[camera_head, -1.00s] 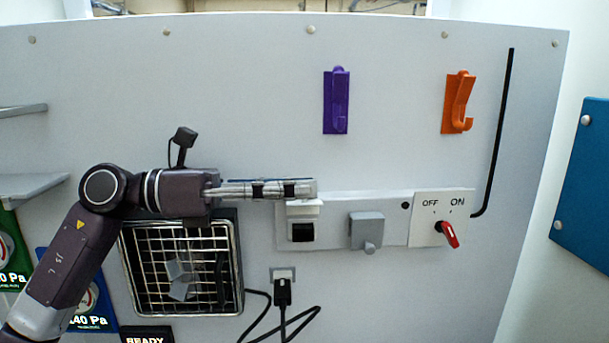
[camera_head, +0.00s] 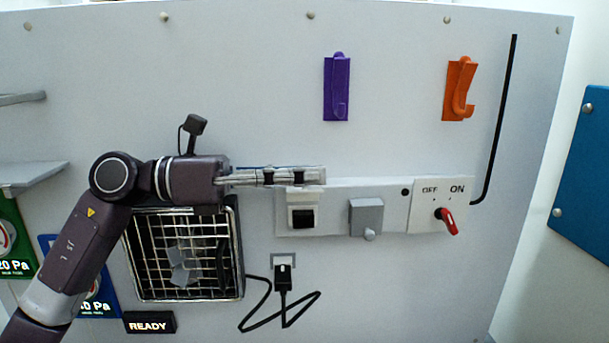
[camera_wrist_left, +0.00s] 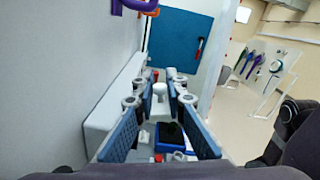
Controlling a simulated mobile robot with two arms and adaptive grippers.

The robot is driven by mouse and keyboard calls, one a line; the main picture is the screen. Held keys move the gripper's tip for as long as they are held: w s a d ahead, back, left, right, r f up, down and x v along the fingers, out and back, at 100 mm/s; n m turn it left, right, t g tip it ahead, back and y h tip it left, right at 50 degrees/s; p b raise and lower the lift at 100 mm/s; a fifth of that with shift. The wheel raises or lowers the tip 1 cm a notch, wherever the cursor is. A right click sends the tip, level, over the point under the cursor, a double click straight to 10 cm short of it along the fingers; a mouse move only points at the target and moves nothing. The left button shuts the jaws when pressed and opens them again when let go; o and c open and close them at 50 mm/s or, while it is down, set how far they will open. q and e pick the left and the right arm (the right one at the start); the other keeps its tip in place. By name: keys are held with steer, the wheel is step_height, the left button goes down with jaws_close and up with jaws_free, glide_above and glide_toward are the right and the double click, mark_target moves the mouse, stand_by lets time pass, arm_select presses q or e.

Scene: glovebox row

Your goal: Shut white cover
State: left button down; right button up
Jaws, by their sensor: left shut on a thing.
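The white cover (camera_head: 302,195) is a small raised flap above a black socket (camera_head: 302,217) on the white strip of the wall panel. The black socket face shows below it, so the cover stands open. My left gripper (camera_head: 318,176) reaches in from the left, level, with its fingers across the top of the cover and hiding its upper part. It is shut on the cover. In the left wrist view the two blue-padded fingers stand apart, with a white piece (camera_wrist_left: 160,91) between their tips. My right gripper is not in view.
Right of the socket are a grey cover (camera_head: 366,216) with a knob and a red OFF/ON switch (camera_head: 447,219). A purple hook (camera_head: 337,88) and an orange hook (camera_head: 460,89) sit above. A plugged black cable (camera_head: 283,282) hangs below, beside a wire grille (camera_head: 184,255).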

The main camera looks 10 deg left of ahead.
mark_target(305, 201)
arm_select(q)
steer(key=m+b, duration=0.1)
steer(key=b, duration=0.1)
steer(key=s+f+m+b, duration=0.1)
steer(key=m+b, duration=0.1)
steer(key=b, duration=0.1)
steer(key=s+f+m+b, duration=0.1)
steer(key=b, duration=0.2)
steer(key=shift+d+f+m, duration=0.15)
steer(key=shift+d+m, duration=0.05)
steer(key=shift+m, duration=0.2)
steer(key=shift+s+d+f+m+b, duration=0.1)
steer(key=shift+s+f+m+b, duration=0.05)
steer(key=shift+m+b, duration=0.45)
steer(key=shift+s+f+m+b, duration=0.1)
steer(key=shift+s+m+b, duration=0.05)
steer(key=shift+m+b, duration=0.45)
steer(key=c, duration=2)
jaws_free()
steer(key=a, duration=0.2)
steer(key=s+a, duration=0.1)
steer(key=a, duration=0.4)
steer(key=shift+s+a, duration=0.25)
steer(key=shift+o, duration=0.3)
